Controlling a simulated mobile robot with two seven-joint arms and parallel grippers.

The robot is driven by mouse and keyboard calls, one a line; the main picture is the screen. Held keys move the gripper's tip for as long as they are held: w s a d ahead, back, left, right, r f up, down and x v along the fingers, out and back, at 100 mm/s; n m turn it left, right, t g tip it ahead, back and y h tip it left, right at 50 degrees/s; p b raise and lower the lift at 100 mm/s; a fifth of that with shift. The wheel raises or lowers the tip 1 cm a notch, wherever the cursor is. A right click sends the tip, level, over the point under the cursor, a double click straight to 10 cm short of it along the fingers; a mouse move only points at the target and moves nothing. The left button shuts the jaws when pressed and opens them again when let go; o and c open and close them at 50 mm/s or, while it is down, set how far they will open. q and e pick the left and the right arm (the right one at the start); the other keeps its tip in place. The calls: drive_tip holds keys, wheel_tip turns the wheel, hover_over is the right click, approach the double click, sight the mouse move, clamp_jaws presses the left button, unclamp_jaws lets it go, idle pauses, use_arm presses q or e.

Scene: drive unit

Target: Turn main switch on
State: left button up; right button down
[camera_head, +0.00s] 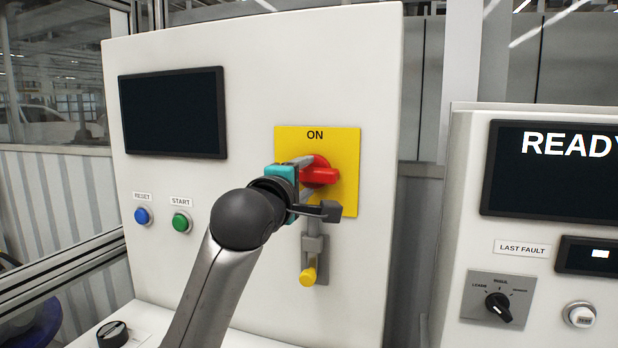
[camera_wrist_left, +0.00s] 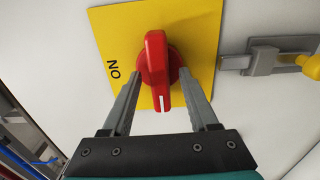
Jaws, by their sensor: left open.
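The main switch is a red rotary handle (camera_head: 320,172) on a yellow plate (camera_head: 345,195) marked ON at the top. The handle lies horizontally in the head view, across from the ON mark. In the left wrist view the red handle (camera_wrist_left: 156,70) shows a white line on its lower end, while ON is at the left of the plate (camera_wrist_left: 112,28). My left gripper (camera_head: 318,187) is open at the switch. In the left wrist view its fingers (camera_wrist_left: 168,75) flank the handle on both sides, with gaps visible; contact is not clear. My right gripper is not in view.
Below the plate is a grey latch with a yellow knob (camera_head: 308,276). Blue RESET (camera_head: 142,216) and green START (camera_head: 181,222) buttons sit left of my arm. A black screen (camera_head: 172,113) is above them. A second cabinet with a READY display (camera_head: 555,170) stands at right.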

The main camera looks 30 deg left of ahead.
use_arm(q)
clamp_jaws()
idle(0.6)
